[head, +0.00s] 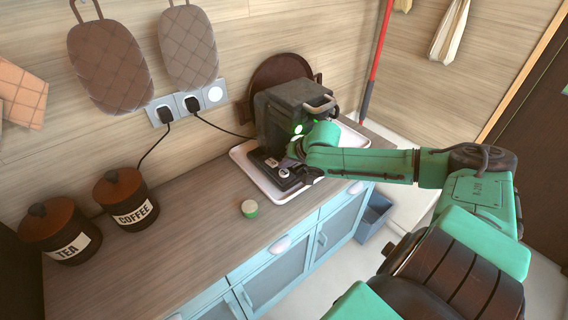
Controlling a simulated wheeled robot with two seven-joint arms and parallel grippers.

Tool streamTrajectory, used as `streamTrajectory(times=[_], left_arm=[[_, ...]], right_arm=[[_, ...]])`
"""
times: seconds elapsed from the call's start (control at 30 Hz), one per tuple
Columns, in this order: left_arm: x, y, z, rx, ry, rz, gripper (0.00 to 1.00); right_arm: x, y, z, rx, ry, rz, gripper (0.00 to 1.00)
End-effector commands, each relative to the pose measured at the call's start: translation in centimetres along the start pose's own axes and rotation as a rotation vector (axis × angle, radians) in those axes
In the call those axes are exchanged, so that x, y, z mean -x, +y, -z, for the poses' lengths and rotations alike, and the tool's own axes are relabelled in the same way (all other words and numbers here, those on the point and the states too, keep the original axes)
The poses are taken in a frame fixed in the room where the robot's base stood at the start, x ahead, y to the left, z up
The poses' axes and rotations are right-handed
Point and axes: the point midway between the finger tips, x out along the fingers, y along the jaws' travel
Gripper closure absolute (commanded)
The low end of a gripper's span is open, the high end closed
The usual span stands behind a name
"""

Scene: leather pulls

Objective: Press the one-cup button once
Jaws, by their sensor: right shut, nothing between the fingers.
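A dark coffee machine (275,115) stands on a white tray (262,187) at the right end of the counter. It has a metal handle on top, and a green light glows on its front. Small pale markings (283,171) show on its low dark front part; which one is the one-cup button is too small to tell. My right gripper (294,150) is at the machine's front, close to these markings, shut and empty. The wrist hides part of the front, and I cannot tell whether the fingertips touch it. My left gripper is out of view.
Coffee (126,198) and tea (60,232) canisters stand at the left. A black cord runs from the wall socket (186,104) to the machine. The counter's middle is clear.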

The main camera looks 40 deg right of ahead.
Motion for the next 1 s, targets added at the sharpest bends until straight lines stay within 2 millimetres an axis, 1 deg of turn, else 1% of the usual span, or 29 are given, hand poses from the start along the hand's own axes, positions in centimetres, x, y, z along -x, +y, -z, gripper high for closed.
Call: streamTrajectory(times=[0.47, 0.73, 1.0], left_arm=[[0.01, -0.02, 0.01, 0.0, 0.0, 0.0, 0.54], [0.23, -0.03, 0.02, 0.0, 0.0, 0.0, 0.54], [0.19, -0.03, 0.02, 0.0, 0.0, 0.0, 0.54]], right_arm=[[-0.01, 0.0, -0.01, 0.0, 0.0, 0.0, 1.0], [-0.64, 0.33, -0.39, -0.001, -0.001, 0.0, 1.0], [-0.67, 0.36, -0.38, 0.0, 0.0, 0.0, 1.0]])
